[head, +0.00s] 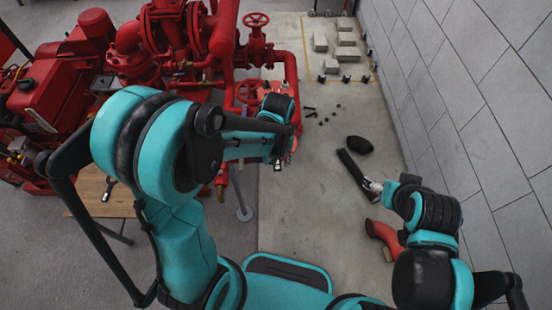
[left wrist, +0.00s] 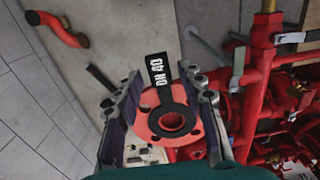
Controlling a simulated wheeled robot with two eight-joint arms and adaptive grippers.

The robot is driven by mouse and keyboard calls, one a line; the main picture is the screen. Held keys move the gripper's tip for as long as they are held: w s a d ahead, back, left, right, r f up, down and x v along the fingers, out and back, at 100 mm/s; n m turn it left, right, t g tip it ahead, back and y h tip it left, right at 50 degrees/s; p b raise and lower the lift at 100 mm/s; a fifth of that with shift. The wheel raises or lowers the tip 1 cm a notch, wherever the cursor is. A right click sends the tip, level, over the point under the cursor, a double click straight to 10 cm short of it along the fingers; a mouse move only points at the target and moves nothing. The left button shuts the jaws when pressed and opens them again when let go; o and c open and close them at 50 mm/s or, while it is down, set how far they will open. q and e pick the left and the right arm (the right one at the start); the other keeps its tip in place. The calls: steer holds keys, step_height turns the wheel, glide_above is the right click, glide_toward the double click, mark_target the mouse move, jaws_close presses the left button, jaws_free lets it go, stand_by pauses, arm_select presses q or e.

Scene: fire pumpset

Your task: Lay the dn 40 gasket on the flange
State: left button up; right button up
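The black DN 40 gasket (left wrist: 157,80) shows in the left wrist view, its labelled tab pointing up the picture. Its ring lies over the round face of the red flange (left wrist: 154,126), around the bore; whether it touches all round, I cannot tell. My left gripper (left wrist: 164,78) is open, with one finger on each side of the flange and gasket. In the head view my left gripper (head: 284,152) is at the red pipework, and the gasket cannot be made out there. My right gripper (head: 373,187) is small, over the floor at the right; its fingers are unclear.
Red pumps and pipes (head: 190,45) fill the upper left. A wooden table (head: 88,190) stands at the left. A black bar (head: 352,168), a dark lump (head: 359,145) and a red bent pipe (head: 383,236) lie on the floor near the grey wall (head: 480,110).

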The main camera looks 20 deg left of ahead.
arm_select(q)
steer(key=shift+r, duration=0.5)
step_height(320, 180, up, 11)
stand_by(0.3)
stand_by(0.4)
